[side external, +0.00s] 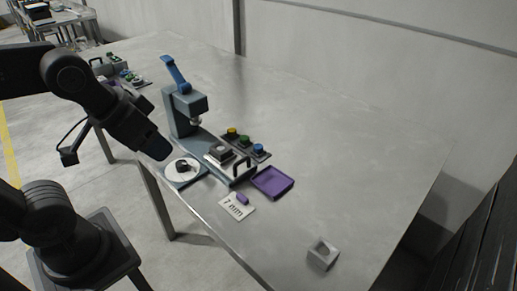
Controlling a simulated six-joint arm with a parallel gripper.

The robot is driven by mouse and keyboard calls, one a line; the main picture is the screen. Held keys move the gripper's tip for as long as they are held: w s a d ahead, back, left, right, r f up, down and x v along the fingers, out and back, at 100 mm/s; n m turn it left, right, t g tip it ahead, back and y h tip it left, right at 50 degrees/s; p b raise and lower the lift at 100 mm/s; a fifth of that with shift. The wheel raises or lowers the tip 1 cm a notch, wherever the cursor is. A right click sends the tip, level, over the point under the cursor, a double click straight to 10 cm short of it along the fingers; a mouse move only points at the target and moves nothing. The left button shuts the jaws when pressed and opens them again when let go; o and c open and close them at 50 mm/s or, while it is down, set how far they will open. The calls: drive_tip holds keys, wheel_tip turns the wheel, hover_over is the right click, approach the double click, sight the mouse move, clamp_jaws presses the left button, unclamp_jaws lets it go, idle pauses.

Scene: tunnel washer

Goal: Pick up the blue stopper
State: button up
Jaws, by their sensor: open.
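The blue stopper (258,148) sits at the near right end of a dark rack, in a row with a green stopper (244,140) and a yellow stopper (232,132). My gripper (160,150) is open and hangs left of the press, above the table's left edge. It is well apart from the blue stopper. Its fingertips are small and dark here, and nothing shows between them.
A grey-blue press (182,112) with a raised blue lever stands between my gripper and the rack. A white round plate (182,170) lies below my gripper. A purple tray (272,183), a "7 nm" card (237,207) and a grey block (322,256) lie nearer. The table's right side is clear.

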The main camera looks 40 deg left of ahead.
drive_tip(key=n+g+y, duration=0.3)
drive_tip(key=n+g, duration=0.1)
drive_tip(key=n, duration=0.7)
hover_over(258, 146)
drive_tip(key=s+d, duration=0.1)
wheel_tip(258, 146, down, 15)
drive_tip(key=shift+f, duration=0.15)
drive_tip(key=x, duration=0.5)
drive_tip(key=shift+w+d, duration=0.15)
drive_tip(key=shift+d, duration=0.1)
